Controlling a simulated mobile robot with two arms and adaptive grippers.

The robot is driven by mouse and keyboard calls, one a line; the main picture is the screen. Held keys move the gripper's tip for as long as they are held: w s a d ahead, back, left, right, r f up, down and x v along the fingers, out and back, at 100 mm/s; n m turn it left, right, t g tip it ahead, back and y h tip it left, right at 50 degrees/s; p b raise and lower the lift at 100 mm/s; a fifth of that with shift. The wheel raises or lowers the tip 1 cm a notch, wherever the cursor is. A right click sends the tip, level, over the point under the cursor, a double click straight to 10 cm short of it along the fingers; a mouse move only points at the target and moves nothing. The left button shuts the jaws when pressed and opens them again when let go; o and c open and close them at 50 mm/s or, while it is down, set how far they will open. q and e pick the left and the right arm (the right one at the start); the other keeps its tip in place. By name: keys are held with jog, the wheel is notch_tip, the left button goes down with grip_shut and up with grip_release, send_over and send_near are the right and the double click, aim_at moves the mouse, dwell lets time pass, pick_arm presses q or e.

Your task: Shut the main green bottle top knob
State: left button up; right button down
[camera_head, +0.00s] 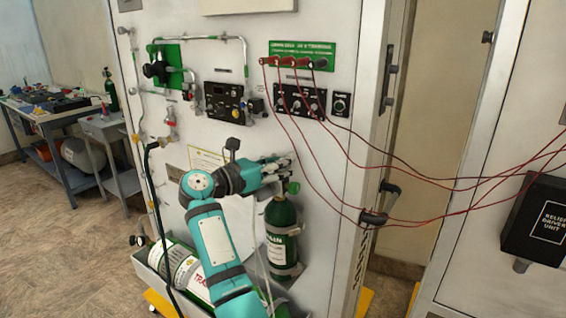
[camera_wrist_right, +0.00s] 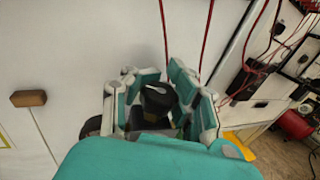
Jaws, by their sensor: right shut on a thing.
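The main green bottle (camera_head: 282,235) stands upright against the white panel, right of my right arm in the head view. A small round green part (camera_head: 293,187) shows at its neck. My right gripper (camera_head: 284,167) is at the bottle's top, its fingers reaching in from the left. In the right wrist view, my right gripper (camera_wrist_right: 165,100) is closed around a dark top knob (camera_wrist_right: 158,98), with fingers on both sides. The fingers hide much of the knob, and its turned position cannot be read. My left gripper is out of view.
Red hoses (camera_head: 340,150) hang from the panel's upper right and cross to the right. A white-and-green cylinder (camera_head: 188,272) lies low behind my arm. A black gauge box (camera_head: 224,102) is above. A workbench (camera_head: 50,115) stands at far left, with open floor before it.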

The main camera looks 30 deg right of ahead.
dwell(0.4)
jog(key=c, duration=0.9)
grip_release()
jog(key=shift+c, duration=0.2)
notch_tip(320, 180, up, 10)
